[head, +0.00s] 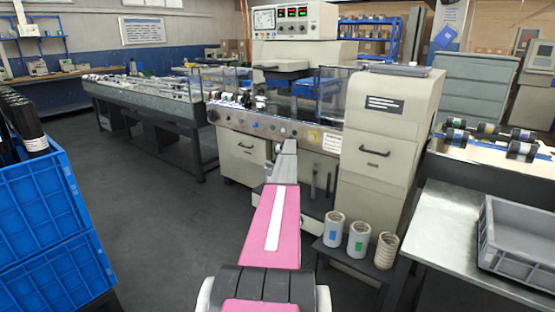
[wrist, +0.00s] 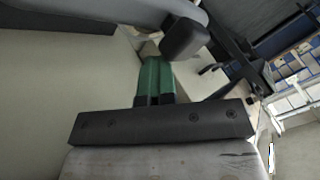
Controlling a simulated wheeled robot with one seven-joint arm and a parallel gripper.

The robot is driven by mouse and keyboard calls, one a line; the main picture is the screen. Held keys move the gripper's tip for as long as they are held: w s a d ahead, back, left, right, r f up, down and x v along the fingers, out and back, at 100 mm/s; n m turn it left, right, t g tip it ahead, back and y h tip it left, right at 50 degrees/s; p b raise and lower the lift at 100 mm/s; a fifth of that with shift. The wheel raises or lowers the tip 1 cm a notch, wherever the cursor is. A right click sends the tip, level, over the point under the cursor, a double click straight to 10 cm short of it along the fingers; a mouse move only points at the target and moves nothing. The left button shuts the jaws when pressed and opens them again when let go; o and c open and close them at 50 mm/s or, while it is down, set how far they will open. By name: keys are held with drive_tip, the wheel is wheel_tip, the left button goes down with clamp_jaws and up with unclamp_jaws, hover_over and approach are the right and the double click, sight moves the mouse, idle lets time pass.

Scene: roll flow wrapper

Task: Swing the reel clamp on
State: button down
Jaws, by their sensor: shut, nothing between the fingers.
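My gripper (wrist: 156,70) shows in the wrist view as two green fingers side by side on a dark mount, shut with nothing between them. A dark block (wrist: 186,38) on the end of a grey curved part lies just beyond and right of the fingertips; I cannot tell whether they touch or whether this is the reel clamp. In the head view my pink arm reaches to the front of the flow wrapper (head: 240,152), and my gripper cannot be made out there. No reel clamp can be picked out for certain in the head view.
Blue crates (head: 40,215) stand at the left. Several cardboard cores (head: 386,250) stand on a low stand at the wrapper's right foot. A metal table (head: 450,235) with a grey tray (head: 520,262) is at the right. The floor (head: 150,225) left of my arm is clear.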

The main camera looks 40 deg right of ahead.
drive_tip(key=shift+a, duration=0.45)
drive_tip(key=v, duration=1.1)
drive_tip(key=shift+d, duration=0.4)
